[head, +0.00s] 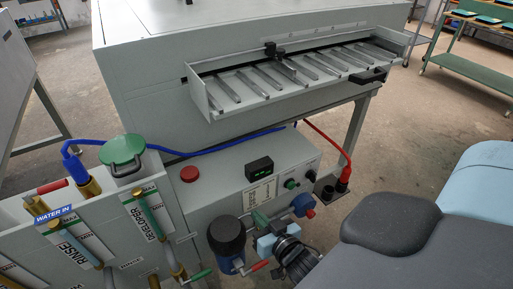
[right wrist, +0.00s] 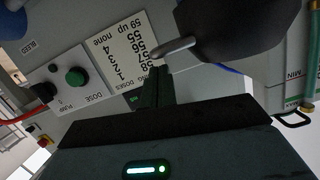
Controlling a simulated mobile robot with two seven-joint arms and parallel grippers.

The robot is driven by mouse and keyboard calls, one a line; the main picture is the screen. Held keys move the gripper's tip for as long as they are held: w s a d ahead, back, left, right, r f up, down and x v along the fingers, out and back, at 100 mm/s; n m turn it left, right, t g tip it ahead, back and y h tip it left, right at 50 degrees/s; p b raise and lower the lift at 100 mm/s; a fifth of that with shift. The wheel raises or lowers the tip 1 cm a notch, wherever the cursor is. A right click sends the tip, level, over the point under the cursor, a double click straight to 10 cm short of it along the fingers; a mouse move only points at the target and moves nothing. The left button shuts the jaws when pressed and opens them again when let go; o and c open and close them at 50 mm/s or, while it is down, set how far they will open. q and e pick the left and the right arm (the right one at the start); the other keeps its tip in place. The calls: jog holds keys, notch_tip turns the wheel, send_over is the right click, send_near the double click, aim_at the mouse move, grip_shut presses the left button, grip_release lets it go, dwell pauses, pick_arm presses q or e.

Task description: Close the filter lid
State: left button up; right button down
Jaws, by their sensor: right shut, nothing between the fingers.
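The filter (head: 227,262) is a blue housing with a dark round top at the front of the grey machine. Its dark lid (head: 225,231) also shows in the right wrist view (right wrist: 240,25), with a pale metal lever (right wrist: 175,47) sticking out to the left. I cannot tell whether the lid is fully seated. My right gripper (head: 259,217) is shut and empty, just right of the filter. In the right wrist view its fingertips (right wrist: 158,76) are together near the lever's end; contact is unclear. My left gripper is not in view.
Valves and pipes stand left of the filter, with a green-lidded tank (head: 122,150) behind. A slatted tray (head: 300,72) juts out above.

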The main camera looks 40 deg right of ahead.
jog(key=shift+d+f, duration=0.1)
jog(key=shift+f, duration=0.35)
dwell(0.3)
notch_tip(320, 180, up, 5)
jog(key=p, duration=0.5)
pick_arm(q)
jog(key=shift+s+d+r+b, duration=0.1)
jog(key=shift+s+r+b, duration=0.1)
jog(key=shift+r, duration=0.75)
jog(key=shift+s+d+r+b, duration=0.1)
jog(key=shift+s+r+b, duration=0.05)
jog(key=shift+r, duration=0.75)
pick_arm(e)
jog(key=d+f+v, duration=0.1)
jog(key=v, duration=0.8)
jog(key=shift+s+a, duration=0.2)
jog(key=shift+s, duration=0.4)
